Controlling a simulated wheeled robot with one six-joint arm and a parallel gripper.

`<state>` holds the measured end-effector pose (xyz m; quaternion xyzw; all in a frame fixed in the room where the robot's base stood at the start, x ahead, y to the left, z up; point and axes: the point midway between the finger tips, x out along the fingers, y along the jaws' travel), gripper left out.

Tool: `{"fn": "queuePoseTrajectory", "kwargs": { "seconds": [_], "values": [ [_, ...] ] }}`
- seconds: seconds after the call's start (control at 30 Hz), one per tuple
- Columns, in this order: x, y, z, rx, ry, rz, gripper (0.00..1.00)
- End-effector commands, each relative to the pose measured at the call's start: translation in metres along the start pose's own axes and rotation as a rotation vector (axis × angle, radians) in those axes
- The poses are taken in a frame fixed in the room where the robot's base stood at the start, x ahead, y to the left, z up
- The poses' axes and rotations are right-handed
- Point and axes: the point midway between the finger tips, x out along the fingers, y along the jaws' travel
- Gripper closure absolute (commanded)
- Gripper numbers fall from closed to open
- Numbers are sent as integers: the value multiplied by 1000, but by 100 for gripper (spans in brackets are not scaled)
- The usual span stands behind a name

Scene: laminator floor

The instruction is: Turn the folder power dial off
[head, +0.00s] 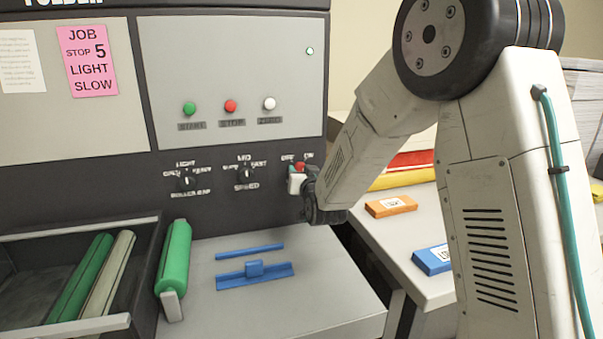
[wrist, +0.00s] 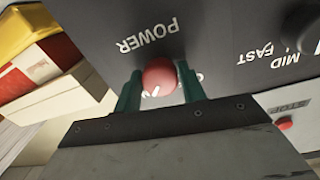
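The folder power dial (wrist: 159,76) is a round red knob with a white pointer mark, on the dark panel by the upside-down POWER label. The mark points to the lower left in the wrist view, which fits the ON side. In the head view, a bit of the red dial (head: 299,166) shows under the OFF and ON labels. My gripper (wrist: 161,82) has its two green fingers on either side of the dial, seemingly touching it. The fingers and gripper body hide part of the lettering by the dial. In the head view, my gripper (head: 297,180) is at the panel.
The roller gap dial (head: 187,180) and speed dial (head: 246,174) are left of the power dial. START (head: 189,108) and STOP (head: 231,106) buttons are above. A green roller (head: 174,258) and blue parts (head: 255,270) lie below. Orange (head: 390,206) and blue (head: 432,260) packs lie on the right table.

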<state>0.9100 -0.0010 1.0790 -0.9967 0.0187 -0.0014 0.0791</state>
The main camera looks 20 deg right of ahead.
Motion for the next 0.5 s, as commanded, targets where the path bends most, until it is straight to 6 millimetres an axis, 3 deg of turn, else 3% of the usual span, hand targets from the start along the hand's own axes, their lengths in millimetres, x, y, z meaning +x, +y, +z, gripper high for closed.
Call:
{"fn": "queuePoseTrajectory", "kwargs": {
  "seconds": [0.03, 0.1, 0.5],
  "values": [
    [0, 0, 0, 0, 0, 0, 74],
    [0, 0, 0, 0, 0, 0, 85],
    [0, 0, 0, -63, 2, 0, 85]
  ]
}}
